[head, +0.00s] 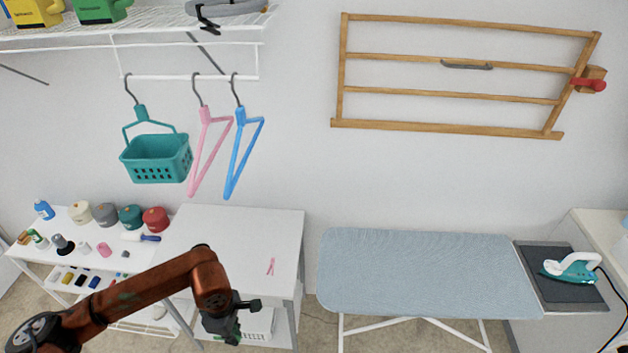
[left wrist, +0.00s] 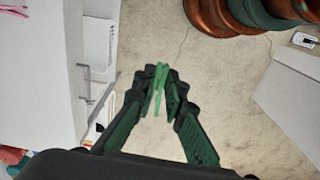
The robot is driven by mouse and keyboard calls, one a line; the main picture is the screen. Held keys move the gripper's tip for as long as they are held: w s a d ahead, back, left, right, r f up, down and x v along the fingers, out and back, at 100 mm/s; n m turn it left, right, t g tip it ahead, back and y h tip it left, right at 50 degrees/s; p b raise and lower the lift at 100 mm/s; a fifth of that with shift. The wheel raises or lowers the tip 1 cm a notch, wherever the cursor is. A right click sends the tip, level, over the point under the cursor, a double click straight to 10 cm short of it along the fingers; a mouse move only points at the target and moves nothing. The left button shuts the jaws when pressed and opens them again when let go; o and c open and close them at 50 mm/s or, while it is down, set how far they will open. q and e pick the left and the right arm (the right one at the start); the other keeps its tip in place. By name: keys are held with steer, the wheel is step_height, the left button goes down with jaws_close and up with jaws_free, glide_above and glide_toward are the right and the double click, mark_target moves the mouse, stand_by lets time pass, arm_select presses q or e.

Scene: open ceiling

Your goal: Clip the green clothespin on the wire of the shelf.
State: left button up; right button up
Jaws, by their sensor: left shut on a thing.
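The green clothespin (left wrist: 157,92) is between the fingertips of my left gripper (left wrist: 158,78) in the left wrist view. The gripper is shut on it. In the head view my left gripper (head: 240,318) hangs low in front of the white table; the clothespin cannot be made out clearly there. The white wire shelf (head: 150,20) is on the wall at upper left, with a lower wire rail (head: 170,77). The gripper is far below and apart from this wire. My right gripper is in neither view.
A teal basket (head: 156,158), a pink hanger (head: 208,150) and a blue hanger (head: 243,150) hang from the rail. A pink clothespin (head: 270,266) lies on the white table (head: 230,228). An ironing board (head: 420,270) stands to the right.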

arm_select(q)
steer(key=w+r+m+b, duration=0.1)
steer(key=w+r+m, duration=0.3)
steer(key=m, duration=1.2)
steer(key=shift+w+d, duration=0.15)
steer(key=shift+d, duration=0.05)
steer(key=shift+d+r+m, duration=0.15)
steer(key=shift+m, duration=0.15)
steer(key=w+d+m, duration=0.3)
steer(key=d, duration=0.4)
steer(key=w+d+r+m, duration=0.1)
steer(key=w+d+m, duration=0.2)
steer(key=d, duration=0.5)
steer(key=shift+w+d+m, duration=0.2)
steer(key=shift+w+m, duration=0.15)
steer(key=shift+m, duration=0.25)
